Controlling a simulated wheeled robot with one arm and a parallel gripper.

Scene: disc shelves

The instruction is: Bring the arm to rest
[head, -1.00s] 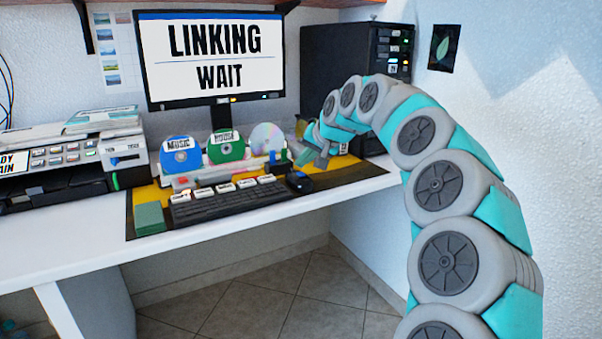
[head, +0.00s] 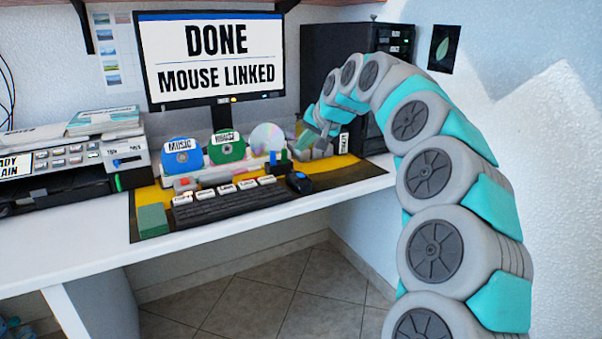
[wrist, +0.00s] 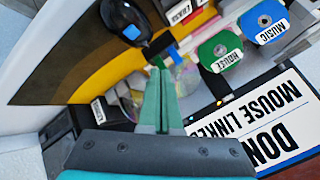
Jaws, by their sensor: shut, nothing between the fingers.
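My gripper (wrist: 160,98) shows in the wrist view with its two teal fingers together and nothing between them. In the head view my gripper (head: 309,140) hangs at the end of my curved arm, over the right part of the desk beside the disc rack. The monitor (head: 222,60) reads "DONE" and "MOUSE LINKED". A black and blue mouse (head: 299,182) lies on the mat, apart from the gripper; it also shows in the wrist view (wrist: 126,22).
A keyboard (head: 230,203) lies in front. A black computer tower (head: 325,75) stands behind my arm. A printer (head: 60,165) is at left.

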